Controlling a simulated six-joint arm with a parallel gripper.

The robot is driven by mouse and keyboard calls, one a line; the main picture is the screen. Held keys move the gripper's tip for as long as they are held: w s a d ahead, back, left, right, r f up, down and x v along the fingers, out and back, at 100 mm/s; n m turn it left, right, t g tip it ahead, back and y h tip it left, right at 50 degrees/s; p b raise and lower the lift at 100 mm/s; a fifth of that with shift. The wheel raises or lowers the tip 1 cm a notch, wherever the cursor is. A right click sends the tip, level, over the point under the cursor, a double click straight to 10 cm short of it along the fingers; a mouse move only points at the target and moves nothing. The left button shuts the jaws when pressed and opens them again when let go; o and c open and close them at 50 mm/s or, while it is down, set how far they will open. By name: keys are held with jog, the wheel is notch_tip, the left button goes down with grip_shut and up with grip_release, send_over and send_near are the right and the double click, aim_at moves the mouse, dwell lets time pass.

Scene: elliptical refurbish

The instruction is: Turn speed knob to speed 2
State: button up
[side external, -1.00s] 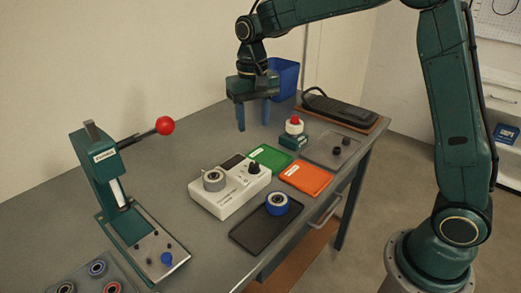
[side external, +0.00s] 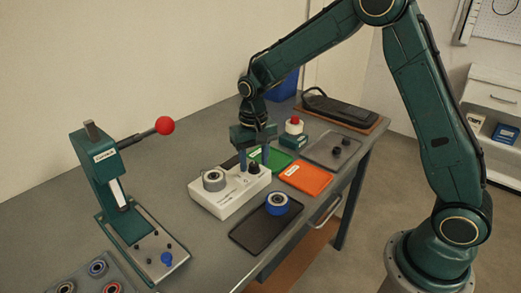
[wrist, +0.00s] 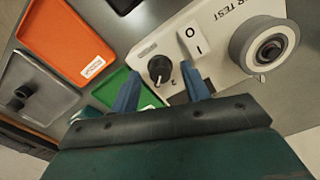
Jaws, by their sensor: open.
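The white test box (side external: 229,193) sits on the grey table. Its black speed knob (side external: 253,168) is at the end near my gripper; it also shows in the wrist view (wrist: 159,68). A "2" mark is printed beside the knob, and the knob's white pointer line is seen, though its exact setting is hard to tell. My gripper (side external: 254,160) is open and points down just above the knob. In the wrist view its two blue fingers (wrist: 163,95) stand apart, with the knob appearing between and beyond their tips. I cannot tell whether either finger touches it.
A grey roller (wrist: 265,48) and a rocker switch (wrist: 193,40) are on the same box. A green tray (side external: 272,158) and an orange tray (side external: 306,178) lie close by. A press with a red-ball lever (side external: 165,125) stands left.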

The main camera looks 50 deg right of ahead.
jog(key=shift+f, duration=0.1)
jog(key=shift+c, duration=0.3)
jog(key=c, duration=0.9)
jog(key=shift+n, duration=0.4)
jog(key=n, duration=0.4)
jog(key=shift+n, duration=2)
jog(key=o, duration=1)
jog(key=shift+c, duration=0.2)
